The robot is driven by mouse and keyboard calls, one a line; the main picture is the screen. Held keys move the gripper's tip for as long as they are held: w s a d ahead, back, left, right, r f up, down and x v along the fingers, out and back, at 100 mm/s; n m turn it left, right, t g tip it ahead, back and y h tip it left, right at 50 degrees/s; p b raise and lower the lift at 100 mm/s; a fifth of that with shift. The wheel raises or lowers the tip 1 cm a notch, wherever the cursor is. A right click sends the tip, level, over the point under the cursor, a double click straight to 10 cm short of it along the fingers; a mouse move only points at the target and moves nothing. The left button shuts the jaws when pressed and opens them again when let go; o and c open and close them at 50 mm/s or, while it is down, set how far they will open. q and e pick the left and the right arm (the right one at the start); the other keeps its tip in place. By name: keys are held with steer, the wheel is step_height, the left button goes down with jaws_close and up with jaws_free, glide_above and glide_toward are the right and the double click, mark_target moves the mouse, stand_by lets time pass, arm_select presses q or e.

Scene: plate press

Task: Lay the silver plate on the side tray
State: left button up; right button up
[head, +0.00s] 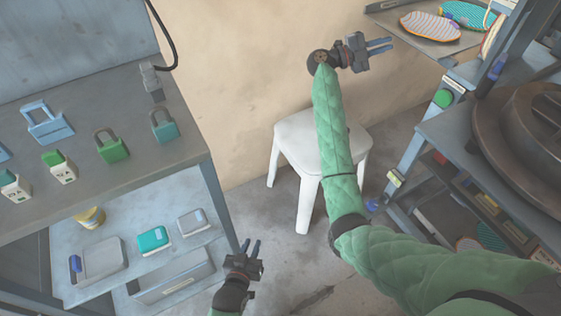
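I cannot make out a silver plate for certain in the head view. A pale striped plate with an orange rim (431,26) and a teal striped plate (466,13) lie on a grey tray-like shelf (385,6) at the top right; I cannot tell whether this is the side tray. My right gripper (389,44) is open and empty, left of and below that shelf, its fingers pointing right. My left gripper (251,246) is open and empty at the bottom centre, beside the left bench's lower shelf.
A large dark round press part (525,125) stands at the right, above shelves with more items. A white stool (296,140) stands behind my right arm. The left bench (110,95) holds several padlocks; its lower shelf (125,210) holds boxes. Floor shows between.

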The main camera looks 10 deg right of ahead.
steer(key=s+a+f+n+t+y, duration=0.7)
steer(key=a+f+n+t+y, duration=0.4)
steer(key=n, duration=0.3)
steer(key=s+a+f+n+t+y, duration=0.7)
steer(key=a+f+n+t+y, duration=0.2)
steer(key=a+f+n+t, duration=0.35)
steer(key=s+a+f+n+g+y, duration=0.3)
steer(key=s+a+f+g, duration=0.2)
steer(key=s+f, duration=0.5)
steer(key=s+a+f+n+g+y, duration=0.3)
steer(key=s+f, duration=0.7)
steer(key=s, duration=0.5)
steer(key=a+n+g, duration=0.1)
steer(key=a+g, duration=0.1)
steer(key=a, duration=0.1)
steer(key=shift+a+g, duration=0.35)
steer(key=shift+a, duration=0.05)
